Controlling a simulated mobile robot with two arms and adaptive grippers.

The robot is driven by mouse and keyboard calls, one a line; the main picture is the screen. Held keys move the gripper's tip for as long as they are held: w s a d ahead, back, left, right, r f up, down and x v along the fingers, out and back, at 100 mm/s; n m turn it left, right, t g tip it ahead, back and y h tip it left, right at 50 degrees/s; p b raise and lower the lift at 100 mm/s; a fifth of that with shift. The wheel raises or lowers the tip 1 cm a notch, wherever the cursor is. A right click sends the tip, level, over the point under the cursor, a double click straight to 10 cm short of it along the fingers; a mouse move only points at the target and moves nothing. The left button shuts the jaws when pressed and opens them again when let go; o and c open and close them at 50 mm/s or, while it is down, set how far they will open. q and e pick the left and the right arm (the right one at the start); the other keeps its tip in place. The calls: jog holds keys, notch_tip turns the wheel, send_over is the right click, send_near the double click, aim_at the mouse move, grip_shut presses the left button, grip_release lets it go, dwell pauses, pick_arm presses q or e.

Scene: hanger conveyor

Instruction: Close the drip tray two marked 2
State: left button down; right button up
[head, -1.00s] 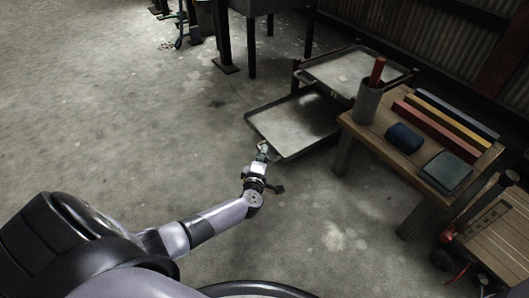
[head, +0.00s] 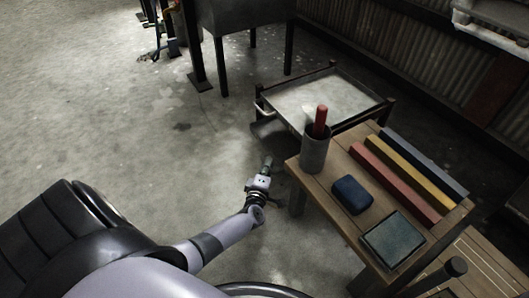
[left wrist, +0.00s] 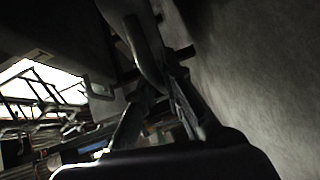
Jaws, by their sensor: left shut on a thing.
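The lower drip tray (head: 270,131) is a dark, flat tray low on the rack. Only a short part shows in the head view, sticking out below the upper tray (head: 325,98); the cup and wooden bench hide some of the area beside it. I cannot read a number on either tray. My left gripper (head: 267,164) is at the near side of the lower tray, low over the floor. In the left wrist view my left gripper (left wrist: 160,90) is shut around a curved bar handle (left wrist: 146,55). My right gripper is not in view.
A dark-legged tank (head: 245,15) stands behind. The floor at left is clear.

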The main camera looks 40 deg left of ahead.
pick_arm(q)
jog(key=shift+w+d, duration=0.2)
jog(key=shift+w, duration=0.3)
jog(key=c, duration=1.7)
grip_release()
